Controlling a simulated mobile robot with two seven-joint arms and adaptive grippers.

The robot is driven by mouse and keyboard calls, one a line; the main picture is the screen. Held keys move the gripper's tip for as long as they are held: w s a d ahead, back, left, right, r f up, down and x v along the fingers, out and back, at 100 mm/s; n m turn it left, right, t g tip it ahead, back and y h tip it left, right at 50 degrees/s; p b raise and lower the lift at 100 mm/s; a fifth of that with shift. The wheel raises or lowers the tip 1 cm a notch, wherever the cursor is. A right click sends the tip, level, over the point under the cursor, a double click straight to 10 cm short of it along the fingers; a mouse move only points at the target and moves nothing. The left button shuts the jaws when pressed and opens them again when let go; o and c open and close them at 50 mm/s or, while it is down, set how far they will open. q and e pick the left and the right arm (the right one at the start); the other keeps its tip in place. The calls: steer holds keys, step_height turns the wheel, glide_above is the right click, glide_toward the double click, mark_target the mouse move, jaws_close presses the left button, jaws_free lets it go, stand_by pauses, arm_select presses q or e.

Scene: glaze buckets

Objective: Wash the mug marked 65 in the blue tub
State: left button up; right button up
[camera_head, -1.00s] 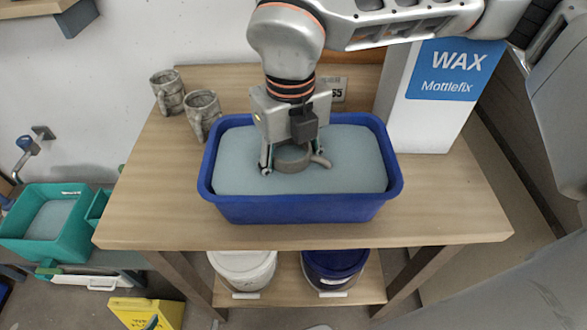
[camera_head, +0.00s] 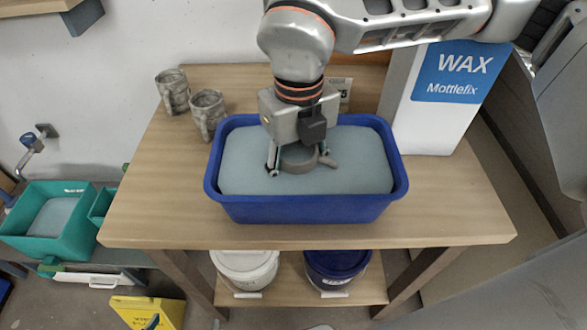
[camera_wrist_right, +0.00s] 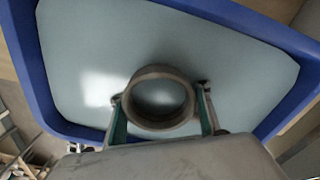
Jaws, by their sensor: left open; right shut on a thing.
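A grey-brown mug (camera_head: 298,159) sits low in the blue tub (camera_head: 305,209), sunk into the pale blue-grey liquid (camera_head: 365,165), with its rim and handle showing. My right gripper (camera_head: 299,163) reaches down into the tub and is shut on the mug. In the right wrist view the mug's round open mouth (camera_wrist_right: 160,97) lies between the two fingers of the right gripper (camera_wrist_right: 160,103). No number can be read on the mug. My left gripper is not in view.
Two mottled grey mugs (camera_head: 173,92) (camera_head: 208,115) stand at the table's back left. A white WAX box (camera_head: 425,125) stands close at the tub's right. The wooden table (camera_head: 150,215) is clear at front left. White and blue buckets (camera_head: 246,268) (camera_head: 337,265) sit on the shelf below.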

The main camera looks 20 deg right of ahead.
arm_select(q)
steer(key=shift+d, duration=0.1)
arm_select(e)
steer(key=shift+w+r, duration=0.25)
steer(key=shift+w, duration=0.05)
steer(key=shift+a, duration=0.15)
arm_select(q)
steer(key=shift+d, duration=0.25)
arm_select(e)
steer(key=shift+s+a, duration=0.15)
steer(key=shift+a, duration=0.1)
steer(key=shift+s, duration=0.1)
arm_select(q)
steer(key=shift+a+r, duration=0.1)
arm_select(e)
steer(key=shift+d, duration=0.25)
steer(key=shift+d, duration=0.15)
arm_select(q)
steer(key=shift+a, duration=0.25)
arm_select(e)
steer(key=shift+w, duration=0.25)
steer(key=shift+d, duration=0.1)
